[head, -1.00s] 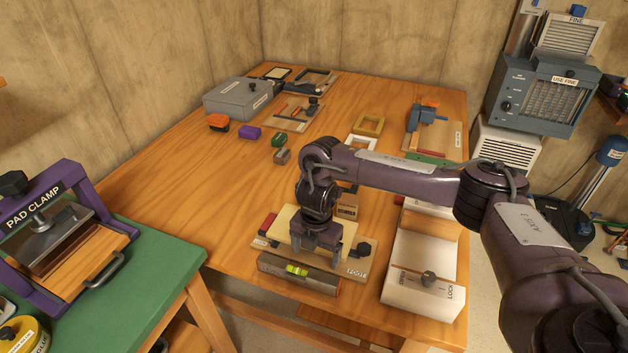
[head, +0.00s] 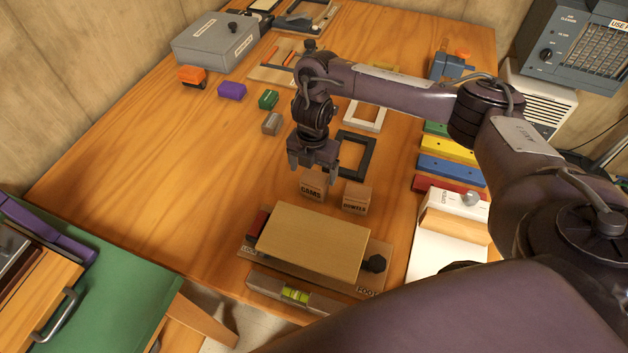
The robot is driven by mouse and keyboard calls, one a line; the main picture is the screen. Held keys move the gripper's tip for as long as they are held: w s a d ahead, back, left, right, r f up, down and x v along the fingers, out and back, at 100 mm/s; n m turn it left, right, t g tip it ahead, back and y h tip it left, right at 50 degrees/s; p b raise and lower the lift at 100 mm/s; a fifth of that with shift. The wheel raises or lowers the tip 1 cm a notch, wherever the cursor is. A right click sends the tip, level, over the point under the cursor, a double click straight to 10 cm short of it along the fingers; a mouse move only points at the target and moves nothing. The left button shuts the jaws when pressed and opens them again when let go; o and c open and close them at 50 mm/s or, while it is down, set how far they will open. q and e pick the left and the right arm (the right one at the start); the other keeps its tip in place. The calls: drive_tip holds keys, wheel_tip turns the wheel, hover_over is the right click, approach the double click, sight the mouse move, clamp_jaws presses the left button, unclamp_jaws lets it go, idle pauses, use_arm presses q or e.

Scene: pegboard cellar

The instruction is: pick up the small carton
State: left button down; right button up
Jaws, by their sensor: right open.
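Two small brown cartons stand side by side on the wooden table behind the pale board. The left carton (head: 312,187) is lettered "CAMS" and the right carton (head: 356,198) seems to read "DOWELS". My right gripper (head: 314,165) points down with its jaws open. It is at the CAMS carton, covering its upper back part; I cannot tell whether it touches. Nothing shows between its fingers. My left gripper is not in view.
A pale board (head: 312,242) on a base lies in front of the cartons, with a level (head: 295,296) before it. A black frame (head: 356,153) lies behind them. A white box (head: 437,245) stands right.

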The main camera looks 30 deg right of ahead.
sight(314, 177)
drive_tip(key=f, duration=0.1)
drive_tip(key=f+b, duration=0.1)
drive_tip(key=f, duration=0.3)
drive_tip(key=shift+s, duration=0.35)
drive_tip(key=shift+w+d+f, duration=0.1)
drive_tip(key=shift+f, duration=0.05)
drive_tip(key=c, duration=1)
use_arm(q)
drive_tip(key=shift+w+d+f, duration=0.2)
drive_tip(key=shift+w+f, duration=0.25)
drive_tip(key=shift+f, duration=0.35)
use_arm(e)
drive_tip(key=shift+c, duration=0.7)
